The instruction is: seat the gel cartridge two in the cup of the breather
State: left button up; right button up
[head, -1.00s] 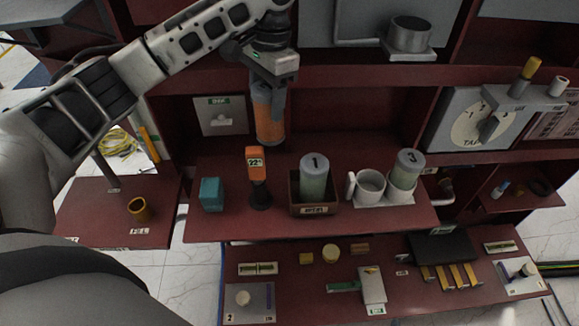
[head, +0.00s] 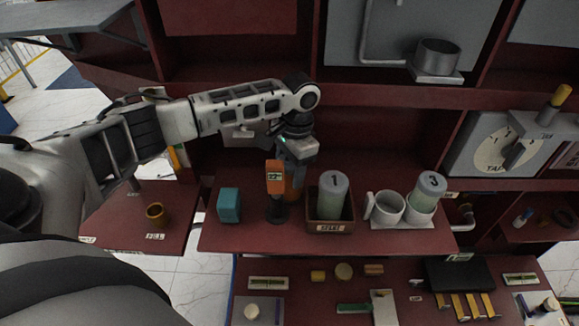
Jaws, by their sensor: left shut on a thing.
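My left gripper (head: 297,152) is shut on an orange cylindrical cartridge (head: 297,182), held low over the back of the middle shelf. An orange-headed handheld device in front partly hides the cartridge, and no number shows on it. I cannot tell whether its bottom touches the shelf. A metal cup (head: 437,58) on a bracket with a pipe beside it, apparently the breather's cup, is on the grey upper panel; no cartridge stands above its rim. Grey-green cartridge 1 (head: 333,188) stands in a brown box (head: 329,228). Cartridge 3 (head: 428,190) stands at the right. My right gripper is not in view.
A white mug-like cup (head: 387,208) stands beside cartridge 3 on a white base. The orange-headed device (head: 275,180) and a teal block (head: 229,205) stand left of the box. A dial panel (head: 500,148) is at the right. Small parts lie on the lower shelf.

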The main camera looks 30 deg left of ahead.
pick_arm(q)
jog(key=o, duration=1.5)
jog(key=shift+f, duration=0.1)
